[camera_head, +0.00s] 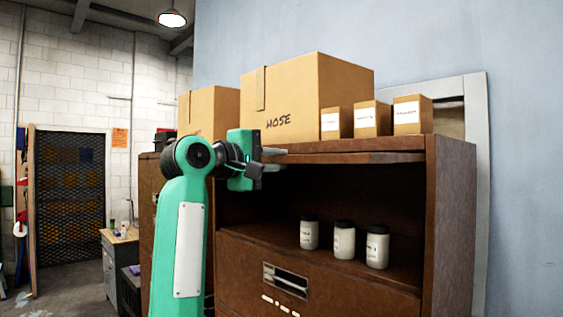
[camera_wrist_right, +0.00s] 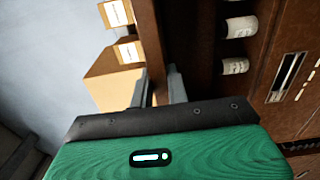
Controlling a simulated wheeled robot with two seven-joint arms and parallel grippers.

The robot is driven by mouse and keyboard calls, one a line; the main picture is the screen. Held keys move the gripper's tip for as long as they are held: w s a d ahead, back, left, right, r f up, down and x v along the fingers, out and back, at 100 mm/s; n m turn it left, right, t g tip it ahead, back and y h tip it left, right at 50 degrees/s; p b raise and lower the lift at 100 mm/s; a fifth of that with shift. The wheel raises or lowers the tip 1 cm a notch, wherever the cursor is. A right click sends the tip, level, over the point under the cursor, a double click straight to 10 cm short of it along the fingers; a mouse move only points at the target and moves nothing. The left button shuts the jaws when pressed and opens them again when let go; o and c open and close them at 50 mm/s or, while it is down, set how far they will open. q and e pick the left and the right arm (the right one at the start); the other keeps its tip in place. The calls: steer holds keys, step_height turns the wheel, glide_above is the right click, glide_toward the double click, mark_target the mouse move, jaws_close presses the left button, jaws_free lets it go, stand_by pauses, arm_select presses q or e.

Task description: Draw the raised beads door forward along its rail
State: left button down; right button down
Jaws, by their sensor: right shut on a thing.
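The raised door (camera_head: 365,158) is a thin brown panel lying flat just under the top board of the brown cabinet (camera_head: 452,225). Its front edge shows above the open compartment, and most of it is hidden inside. My right gripper (camera_head: 274,159) is at the left part of this edge, shut on it. In the right wrist view the gripper's two grey fingers (camera_wrist_right: 160,88) lie on either side of a brown board edge (camera_wrist_right: 150,45). My left gripper is not in view.
Three jars (camera_head: 344,241) stand in the open compartment below the door. Cardboard boxes, including one marked HOSE (camera_head: 300,98), and three small cartons (camera_head: 372,119) sit on the cabinet top. A drawer front with a label slot (camera_head: 286,280) is below.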

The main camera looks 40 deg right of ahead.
steer(key=shift+a, duration=0.2)
steer(key=a, duration=0.5)
steer(key=shift+s+a, duration=0.2)
steer(key=shift+a, duration=0.15)
stand_by(0.4)
steer(key=c, duration=1.7)
jaws_free()
steer(key=o, duration=0.4)
steer(key=shift+a, duration=0.2)
steer(key=o, duration=0.3)
steer(key=shift+d, duration=0.15)
steer(key=shift+o, duration=0.2)
